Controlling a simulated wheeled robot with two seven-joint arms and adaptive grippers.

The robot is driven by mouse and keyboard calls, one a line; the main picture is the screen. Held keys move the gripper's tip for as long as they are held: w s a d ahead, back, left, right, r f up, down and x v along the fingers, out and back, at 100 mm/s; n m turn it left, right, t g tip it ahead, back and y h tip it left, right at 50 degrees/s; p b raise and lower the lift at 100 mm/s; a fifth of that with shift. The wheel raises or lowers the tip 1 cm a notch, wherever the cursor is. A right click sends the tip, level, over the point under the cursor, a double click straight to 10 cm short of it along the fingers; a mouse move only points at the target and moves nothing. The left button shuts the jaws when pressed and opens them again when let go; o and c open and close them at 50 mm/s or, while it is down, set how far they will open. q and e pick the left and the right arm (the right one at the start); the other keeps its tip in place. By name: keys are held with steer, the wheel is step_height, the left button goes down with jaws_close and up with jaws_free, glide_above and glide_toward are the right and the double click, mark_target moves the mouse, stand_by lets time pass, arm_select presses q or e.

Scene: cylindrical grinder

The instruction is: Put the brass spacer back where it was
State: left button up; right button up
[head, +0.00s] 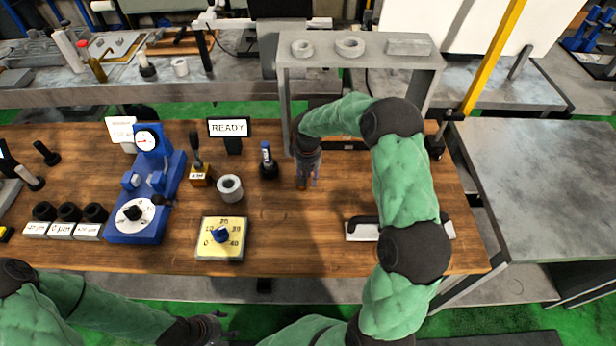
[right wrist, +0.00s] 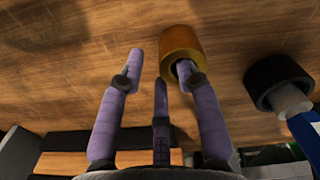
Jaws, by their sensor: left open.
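The brass spacer (right wrist: 184,46), a short ring with a wide hole, stands on the wooden bench in the right wrist view. My right gripper (right wrist: 160,72) has its purple fingers spread. One fingertip overlaps the spacer's hole; the opposite fingertip is apart from it. I cannot tell whether the overlapping finger touches it. In the head view my right gripper (head: 308,175) points down at the bench, right of the black stand, and the spacer is mostly hidden there. My left gripper (head: 206,328) is open and empty at the bottom, in front of the bench.
A black-based stand (head: 268,163) is close left of my right gripper. A grey ring (head: 230,188), a dial box (head: 220,238) and a blue gauge stand (head: 145,195) are further left. A grey rack (head: 325,62) carries rings and a block. Open bench lies in front.

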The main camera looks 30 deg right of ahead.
step_height(320, 180, up, 12)
steer(key=p, duration=0.2)
steer(key=shift+r+p, duration=0.15)
steer(key=shift+p, duration=0.25)
steer(key=shift+r, duration=0.1)
stand_by(0.5)
